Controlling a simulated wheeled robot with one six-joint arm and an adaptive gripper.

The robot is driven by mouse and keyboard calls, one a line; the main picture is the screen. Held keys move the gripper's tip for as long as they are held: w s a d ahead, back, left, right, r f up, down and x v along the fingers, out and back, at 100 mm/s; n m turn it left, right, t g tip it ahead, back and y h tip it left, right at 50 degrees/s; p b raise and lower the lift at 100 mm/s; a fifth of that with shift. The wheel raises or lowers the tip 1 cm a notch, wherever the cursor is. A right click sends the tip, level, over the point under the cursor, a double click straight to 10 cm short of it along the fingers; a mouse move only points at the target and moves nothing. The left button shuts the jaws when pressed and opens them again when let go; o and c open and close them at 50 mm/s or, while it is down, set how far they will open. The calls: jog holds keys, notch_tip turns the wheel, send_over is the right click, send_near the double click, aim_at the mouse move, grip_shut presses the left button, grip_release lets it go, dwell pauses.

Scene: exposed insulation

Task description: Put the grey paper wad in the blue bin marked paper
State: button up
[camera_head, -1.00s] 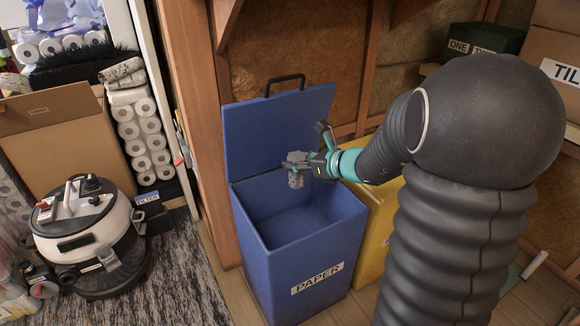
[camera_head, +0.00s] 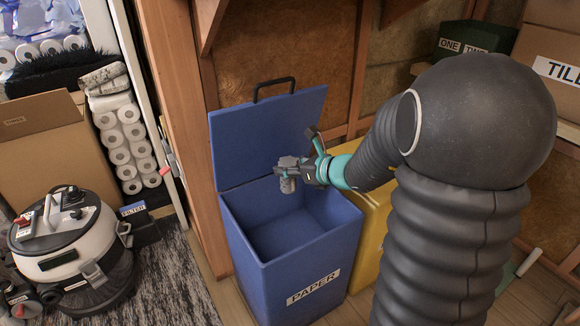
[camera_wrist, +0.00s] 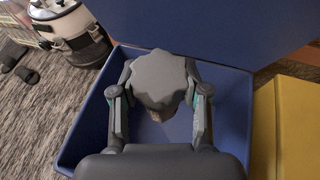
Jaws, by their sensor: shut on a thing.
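The blue bin (camera_head: 312,262) is labelled PAPER and stands with its lid (camera_head: 265,140) raised at the back. Its inside looks empty. My gripper (camera_head: 287,179) is over the bin's open top, near the lid side. In the wrist view my gripper (camera_wrist: 157,105) is shut on the grey paper wad (camera_wrist: 160,75), one finger on each side of it. The wad also shows in the head view (camera_head: 288,186), small and hanging at the fingertips. Behind and below it the blue bin's rim (camera_wrist: 78,135) and floor surround the view.
A yellow bin (camera_head: 372,225) stands right beside the blue bin. A wooden post (camera_head: 185,120) is to its left. A vacuum cleaner (camera_head: 75,245) stands on the grey rug at left, near an open cardboard box (camera_head: 45,150) and stacked paper rolls (camera_head: 128,145).

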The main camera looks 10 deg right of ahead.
notch_tip(320, 180, down, 12)
jog(key=b, duration=1)
jog(key=shift+r+b, duration=0.15)
jog(key=shift+b, duration=0.2)
jog(key=o, duration=0.9)
jog(key=shift+o, duration=0.2)
